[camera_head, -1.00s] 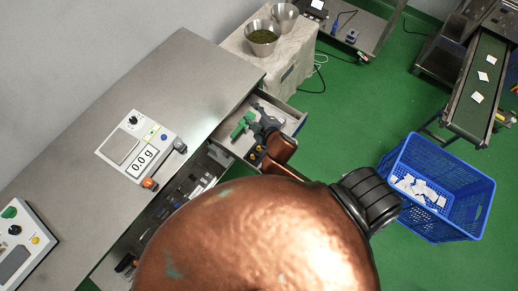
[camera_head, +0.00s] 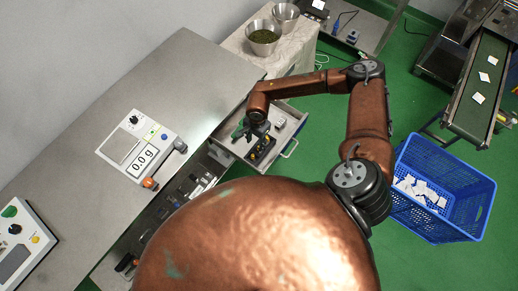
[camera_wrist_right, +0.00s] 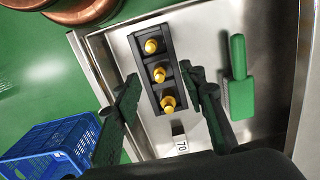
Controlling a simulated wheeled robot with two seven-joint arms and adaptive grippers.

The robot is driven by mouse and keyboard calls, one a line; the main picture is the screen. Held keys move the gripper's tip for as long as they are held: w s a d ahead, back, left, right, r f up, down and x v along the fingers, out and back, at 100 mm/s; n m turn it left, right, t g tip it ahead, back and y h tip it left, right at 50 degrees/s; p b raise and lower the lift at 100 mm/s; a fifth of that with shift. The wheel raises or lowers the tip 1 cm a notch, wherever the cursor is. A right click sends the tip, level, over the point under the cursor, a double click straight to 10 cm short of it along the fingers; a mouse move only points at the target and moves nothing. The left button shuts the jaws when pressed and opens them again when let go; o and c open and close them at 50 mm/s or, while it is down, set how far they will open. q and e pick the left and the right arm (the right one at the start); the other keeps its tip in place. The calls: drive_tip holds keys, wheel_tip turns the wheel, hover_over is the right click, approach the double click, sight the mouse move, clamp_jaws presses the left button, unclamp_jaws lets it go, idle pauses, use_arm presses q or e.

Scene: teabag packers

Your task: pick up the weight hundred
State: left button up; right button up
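Several brass-yellow weights stand in a black holder (camera_wrist_right: 147,50) inside the open drawer; three show in the right wrist view: a far one (camera_wrist_right: 151,46), a middle one (camera_wrist_right: 160,75) and a near one (camera_wrist_right: 168,103). I cannot read which is the hundred. The holder also shows in the head view (camera_head: 263,150). My right gripper (camera_wrist_right: 162,80) is open, its dark fingers on either side of the holder, with nothing gripped. In the head view my right gripper (camera_head: 256,137) is over the drawer and partly hides its contents. My left gripper is out of view.
A scale (camera_head: 121,147) reading 0.0 g stands on the metal table (camera_head: 180,80). A blue basket (camera_head: 450,220) with white packets stands on the floor at right.

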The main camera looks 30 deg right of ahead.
drive_tip(key=shift+w+d+f+h, duration=0.2)
drive_tip(key=shift+d+f+h, duration=0.1)
drive_tip(key=shift+d+f, duration=0.75)
wheel_tip(320, 180, down, 6)
drive_tip(key=shift+s+r, duration=0.1)
drive_tip(key=shift+r, duration=0.05)
clamp_jaws()
